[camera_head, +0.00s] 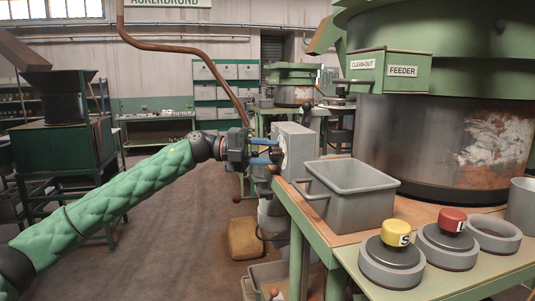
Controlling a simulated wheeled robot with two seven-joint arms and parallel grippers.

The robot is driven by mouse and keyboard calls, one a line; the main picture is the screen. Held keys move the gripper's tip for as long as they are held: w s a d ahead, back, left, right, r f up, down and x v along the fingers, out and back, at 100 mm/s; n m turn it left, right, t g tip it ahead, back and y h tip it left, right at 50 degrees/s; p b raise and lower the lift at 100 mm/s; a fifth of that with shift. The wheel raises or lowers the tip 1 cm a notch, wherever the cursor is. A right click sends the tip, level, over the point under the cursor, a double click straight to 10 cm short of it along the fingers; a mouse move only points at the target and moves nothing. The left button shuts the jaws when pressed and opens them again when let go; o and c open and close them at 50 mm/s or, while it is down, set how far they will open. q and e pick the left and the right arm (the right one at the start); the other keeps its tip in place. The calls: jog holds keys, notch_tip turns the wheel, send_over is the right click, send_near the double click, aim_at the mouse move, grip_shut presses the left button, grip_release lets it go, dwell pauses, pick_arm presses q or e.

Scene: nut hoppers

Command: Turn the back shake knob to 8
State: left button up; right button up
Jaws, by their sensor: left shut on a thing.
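A grey control box (295,145) stands at the left edge of the green-framed bench, behind the grey tray. A pale dial (283,150) shows on its left side. My left gripper (273,152), with blue on its fingers, reaches in from the left and is shut at this dial. The knob between the fingers is mostly hidden, and its pointer and numbers are too small to read. I cannot tell from here whether it is the back shake knob. My right gripper is out of view.
A grey tray (350,204) stands on the bench beside a large green feeder bowl (430,140). A brown sack (245,239) lies on the floor. The floor left of the bench is mostly open.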

pick_arm(q)
jog(key=shift+f, duration=0.1)
jog(key=o, duration=1)
jog(key=w+a+b, duration=0.1)
jog(key=a+b, duration=0.1)
jog(key=a, duration=0.5)
jog(key=shift+a, duration=0.35)
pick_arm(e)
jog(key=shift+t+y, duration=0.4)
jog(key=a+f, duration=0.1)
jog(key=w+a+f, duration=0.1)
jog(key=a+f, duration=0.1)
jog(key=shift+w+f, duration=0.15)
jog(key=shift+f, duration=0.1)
